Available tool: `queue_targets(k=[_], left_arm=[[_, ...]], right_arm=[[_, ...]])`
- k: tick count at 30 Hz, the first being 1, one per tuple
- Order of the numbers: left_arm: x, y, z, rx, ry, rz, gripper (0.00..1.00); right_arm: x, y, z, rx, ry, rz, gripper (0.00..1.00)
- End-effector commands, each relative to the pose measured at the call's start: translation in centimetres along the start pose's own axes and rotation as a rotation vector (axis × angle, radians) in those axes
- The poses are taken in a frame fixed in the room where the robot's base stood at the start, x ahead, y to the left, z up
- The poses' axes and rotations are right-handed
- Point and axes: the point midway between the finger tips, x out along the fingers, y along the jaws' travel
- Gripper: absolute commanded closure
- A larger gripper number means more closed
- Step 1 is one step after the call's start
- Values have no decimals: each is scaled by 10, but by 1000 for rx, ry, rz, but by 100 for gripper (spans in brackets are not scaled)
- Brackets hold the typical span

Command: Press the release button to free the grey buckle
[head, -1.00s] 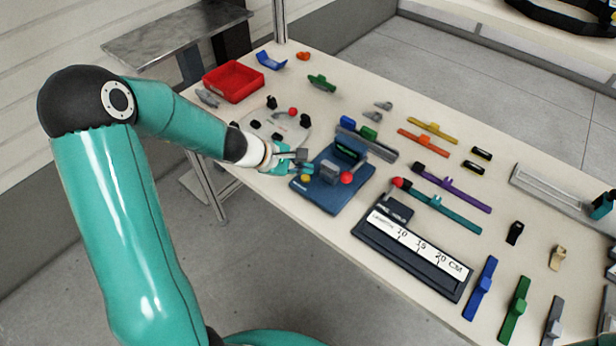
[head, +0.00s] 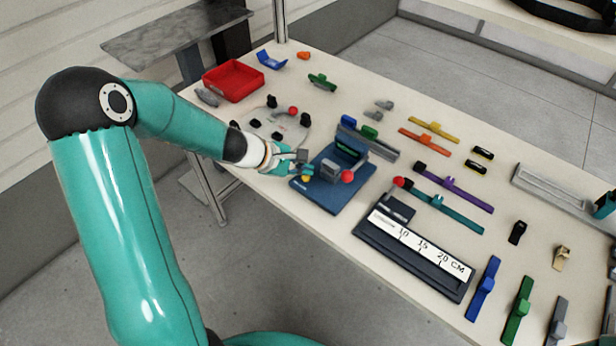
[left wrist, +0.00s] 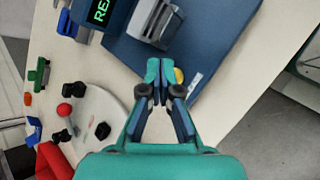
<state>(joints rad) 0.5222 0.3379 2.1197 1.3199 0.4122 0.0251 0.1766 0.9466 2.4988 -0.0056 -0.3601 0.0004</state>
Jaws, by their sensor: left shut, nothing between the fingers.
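The blue fixture (head: 325,195) stands on the table with a small dark display showing green letters, which reads "REA" where visible in the left wrist view (left wrist: 100,10). The grey buckle (head: 330,171) sits on the fixture and also shows in the left wrist view (left wrist: 155,22). A round yellow button (left wrist: 179,75) lies on the fixture's base, also in the head view (head: 306,179). My left gripper (left wrist: 160,72) is shut and empty, its tips right beside the button in the picture. I cannot tell whether they touch it.
A round grey plate (head: 272,124) with black knobs is behind my left gripper. A ruler device (head: 415,255), a red tray (head: 233,80) and several coloured strips lie on the table.

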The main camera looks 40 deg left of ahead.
Motion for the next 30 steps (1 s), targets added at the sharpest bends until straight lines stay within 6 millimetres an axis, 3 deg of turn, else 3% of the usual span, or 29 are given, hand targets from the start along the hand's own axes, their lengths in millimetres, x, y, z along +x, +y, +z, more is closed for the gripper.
queue_targets(k=[30], left_arm=[[6,-4,-4,-1,0,0,100]], right_arm=[[10,3,0,0,0,0,60]])
